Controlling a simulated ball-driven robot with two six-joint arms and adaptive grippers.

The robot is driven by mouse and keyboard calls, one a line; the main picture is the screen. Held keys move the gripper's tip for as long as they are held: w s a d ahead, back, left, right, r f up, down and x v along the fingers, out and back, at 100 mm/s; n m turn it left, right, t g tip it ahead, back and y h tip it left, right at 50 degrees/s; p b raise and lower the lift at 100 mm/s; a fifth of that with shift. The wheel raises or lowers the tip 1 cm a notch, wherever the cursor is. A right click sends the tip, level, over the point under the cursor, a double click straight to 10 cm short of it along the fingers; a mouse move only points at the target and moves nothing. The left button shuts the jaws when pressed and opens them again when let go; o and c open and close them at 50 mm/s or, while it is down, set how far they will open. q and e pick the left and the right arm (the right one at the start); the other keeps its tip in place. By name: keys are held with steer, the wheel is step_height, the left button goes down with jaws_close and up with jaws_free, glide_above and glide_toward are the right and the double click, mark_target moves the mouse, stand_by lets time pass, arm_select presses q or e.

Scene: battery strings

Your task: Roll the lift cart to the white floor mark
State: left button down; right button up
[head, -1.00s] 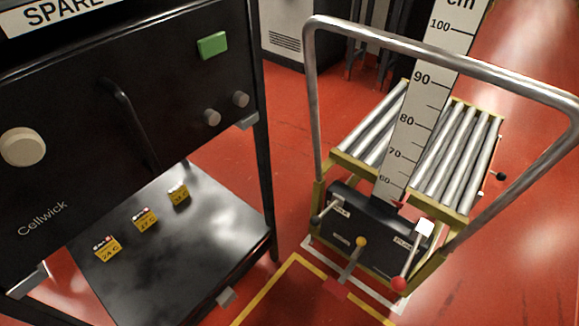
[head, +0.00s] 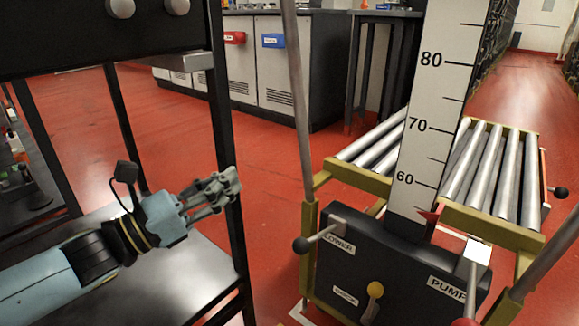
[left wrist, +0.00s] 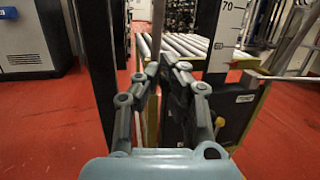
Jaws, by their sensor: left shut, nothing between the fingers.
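The lift cart, with its roller top (head: 490,175), black front panel (head: 375,268) and upright scale (head: 425,120), stands right of centre in the head view. Its red pointer sits a little below the 60 mark. The panel has LOWER and PUMP levers and a yellow-knobbed lever. My left gripper (head: 225,190) is shut and empty, left of the cart and apart from it, close to a black rack post. In the left wrist view the gripper (left wrist: 168,62) points toward the cart's rollers (left wrist: 190,45). A white line (head: 300,312) shows partly on the floor at the cart's lower left. My right gripper is out of view.
A black rack with a low shelf (head: 175,280) stands at the left; its post (head: 222,140) is beside my left gripper. Grey cabinets (head: 275,65) stand behind. Open red floor (head: 270,170) lies between rack and cart.

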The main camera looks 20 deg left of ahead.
arm_select(q)
steer(key=b, duration=0.1)
glide_toward(301, 138)
steer(key=x, duration=0.6)
steer(key=shift+w+r, duration=0.1)
steer(key=shift+r, duration=0.05)
steer(key=shift+w+d, duration=0.25)
steer(key=shift+w, duration=0.15)
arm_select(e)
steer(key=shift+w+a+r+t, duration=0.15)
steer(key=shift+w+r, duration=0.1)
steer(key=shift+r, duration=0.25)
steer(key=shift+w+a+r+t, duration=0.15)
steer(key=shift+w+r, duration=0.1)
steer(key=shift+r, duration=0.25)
